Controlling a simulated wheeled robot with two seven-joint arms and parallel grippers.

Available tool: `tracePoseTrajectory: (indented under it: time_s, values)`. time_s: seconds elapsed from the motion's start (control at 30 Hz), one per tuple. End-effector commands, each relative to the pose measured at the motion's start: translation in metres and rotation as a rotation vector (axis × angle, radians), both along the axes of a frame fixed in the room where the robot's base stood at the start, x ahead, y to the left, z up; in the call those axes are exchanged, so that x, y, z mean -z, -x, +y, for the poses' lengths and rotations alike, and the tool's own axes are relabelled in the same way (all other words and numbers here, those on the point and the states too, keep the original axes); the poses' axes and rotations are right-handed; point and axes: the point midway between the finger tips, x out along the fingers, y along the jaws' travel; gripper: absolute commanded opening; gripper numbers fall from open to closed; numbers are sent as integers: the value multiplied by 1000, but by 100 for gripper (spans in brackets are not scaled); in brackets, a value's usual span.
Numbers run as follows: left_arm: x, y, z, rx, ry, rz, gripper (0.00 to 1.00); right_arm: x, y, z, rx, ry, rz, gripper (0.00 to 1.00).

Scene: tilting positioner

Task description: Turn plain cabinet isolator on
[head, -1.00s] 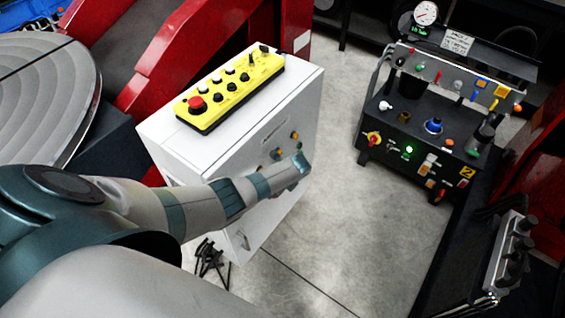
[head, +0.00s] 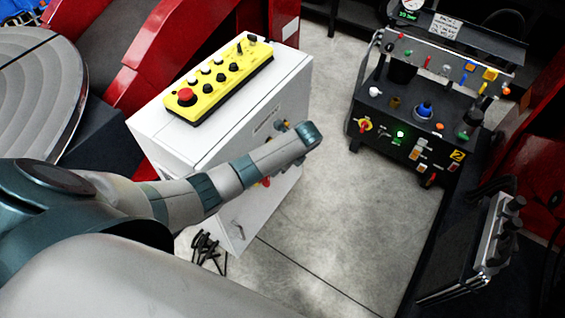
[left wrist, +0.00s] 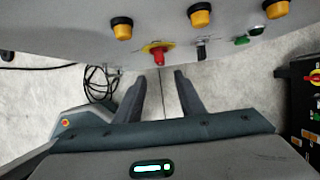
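The plain cabinet is a white box (head: 158,128) left of centre in the head view. In the head view only a bit of red and yellow (head: 265,182) shows below my arm. My left gripper (left wrist: 159,92) is open and empty. Its two fingers point toward the isolator, roughly lined up with it but apart from it. In the head view my forearm hides the fingers. My right gripper is not in view.
A yellow pendant (head: 218,80) with a red button lies on the cabinet top. A black control console (head: 375,110) stands at right, and a knobbed panel (head: 492,235) at lower right. Black cables (head: 208,250) lie by the cabinet. Bare floor is between cabinet and console.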

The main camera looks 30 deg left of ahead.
Motion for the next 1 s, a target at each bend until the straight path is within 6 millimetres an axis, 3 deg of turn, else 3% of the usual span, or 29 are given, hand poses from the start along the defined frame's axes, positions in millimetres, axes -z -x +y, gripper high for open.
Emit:
tracePoseTrajectory:
  time_s: [0.1, 0.33, 1.0]
  values:
    - [-15, -1, -7, 2, 1, -4, 36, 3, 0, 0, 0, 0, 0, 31]
    - [-31, 0, -13, 0, 1, -1, 36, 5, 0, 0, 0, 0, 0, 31]
    - [-29, 2, -14, -5, 3, -1, 36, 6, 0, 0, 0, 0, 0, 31]
